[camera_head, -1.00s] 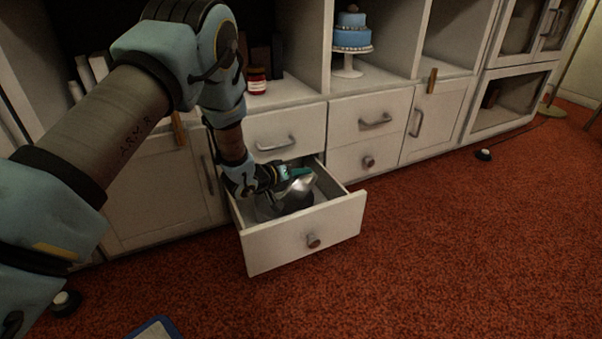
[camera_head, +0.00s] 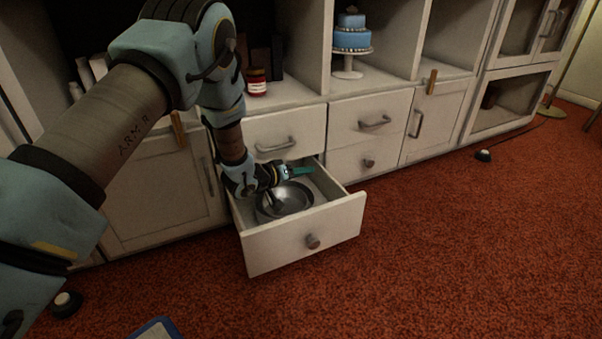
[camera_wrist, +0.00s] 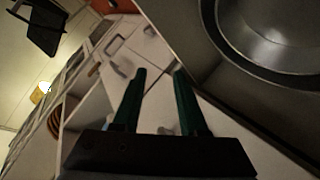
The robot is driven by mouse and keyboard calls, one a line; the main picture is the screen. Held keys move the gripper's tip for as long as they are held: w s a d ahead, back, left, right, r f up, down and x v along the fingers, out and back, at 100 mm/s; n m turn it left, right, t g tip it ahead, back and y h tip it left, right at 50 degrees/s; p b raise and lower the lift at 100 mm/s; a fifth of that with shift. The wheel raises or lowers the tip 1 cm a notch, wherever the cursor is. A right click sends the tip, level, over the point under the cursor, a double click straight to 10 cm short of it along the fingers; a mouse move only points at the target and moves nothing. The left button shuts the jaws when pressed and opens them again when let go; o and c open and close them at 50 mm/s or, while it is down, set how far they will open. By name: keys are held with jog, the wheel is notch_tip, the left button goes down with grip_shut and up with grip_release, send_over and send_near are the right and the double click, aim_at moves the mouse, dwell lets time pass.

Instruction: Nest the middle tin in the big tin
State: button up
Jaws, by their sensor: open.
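A round, shiny metal tin (camera_head: 292,203) lies level, open side up, in the open drawer. A larger rim seems to show around its left and front side, so it appears to sit inside a bigger tin, though the two are hard to tell apart. In the wrist view the round metal wall and floor of a tin (camera_wrist: 275,42) fill the upper right. My gripper (camera_head: 304,171), with teal fingers, is just above the far side of the tin. In the wrist view my gripper (camera_wrist: 160,71) has its fingers apart with nothing between them.
The open drawer (camera_head: 310,243) has white walls close around the tins and my gripper. The cabinet above holds a red-labelled jar (camera_head: 256,82) and a blue cake on a stand (camera_head: 350,62).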

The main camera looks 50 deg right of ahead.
notch_tip(320, 180, up, 6)
jog(key=p, duration=0.5)
jog(key=shift+r, duration=0.25)
